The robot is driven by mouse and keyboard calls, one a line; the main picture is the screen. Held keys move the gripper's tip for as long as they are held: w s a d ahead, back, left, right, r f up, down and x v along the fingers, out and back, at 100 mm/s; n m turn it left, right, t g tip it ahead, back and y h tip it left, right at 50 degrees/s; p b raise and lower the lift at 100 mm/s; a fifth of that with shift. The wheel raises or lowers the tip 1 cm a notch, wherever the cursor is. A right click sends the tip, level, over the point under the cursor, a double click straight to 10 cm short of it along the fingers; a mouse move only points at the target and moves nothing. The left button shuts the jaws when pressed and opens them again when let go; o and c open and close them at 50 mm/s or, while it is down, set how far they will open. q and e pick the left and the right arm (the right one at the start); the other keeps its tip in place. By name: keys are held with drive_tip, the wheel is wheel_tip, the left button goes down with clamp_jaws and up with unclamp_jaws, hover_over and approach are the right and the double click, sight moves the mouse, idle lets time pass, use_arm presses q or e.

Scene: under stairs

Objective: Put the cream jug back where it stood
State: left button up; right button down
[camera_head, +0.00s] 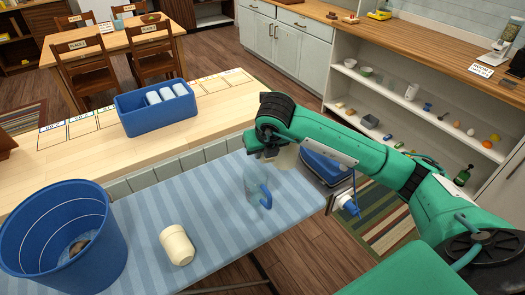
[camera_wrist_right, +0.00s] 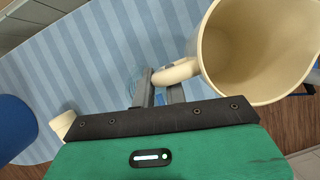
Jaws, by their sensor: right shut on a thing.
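The cream jug (camera_wrist_right: 255,50) fills the upper right of the right wrist view, its open mouth facing the camera. My right gripper (camera_wrist_right: 161,92) is shut on its handle (camera_wrist_right: 178,72). In the head view my right gripper (camera_head: 265,148) is over the far part of the blue striped board. The jug (camera_head: 287,157) shows there only as a pale patch, mostly hidden behind the gripper. I cannot tell whether it touches the board. My left gripper is not in view.
The striped board (camera_head: 220,222) also bears a clear jug with a blue handle (camera_head: 265,197), just in front of the gripper, a cream jar (camera_head: 177,245) and a blue bucket (camera_head: 110,235). A blue caddy (camera_head: 150,122) stands on the counter behind.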

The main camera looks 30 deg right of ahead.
drive_tip(key=shift+f+b, duration=0.45)
drive_tip(key=c, duration=1.4)
unclamp_jaws()
drive_tip(key=shift+c, duration=0.2)
drive_tip(key=shift+r, duration=0.1)
drive_tip(key=shift+r+p, duration=0.35)
drive_tip(key=shift+p, duration=0.15)
drive_tip(key=shift+r+p, duration=0.35)
drive_tip(key=shift+p, duration=0.1)
drive_tip(key=b+v, duration=0.2)
drive_tip(key=v, duration=0.9)
drive_tip(key=shift+s+r, duration=0.2)
drive_tip(key=shift+r, duration=0.15)
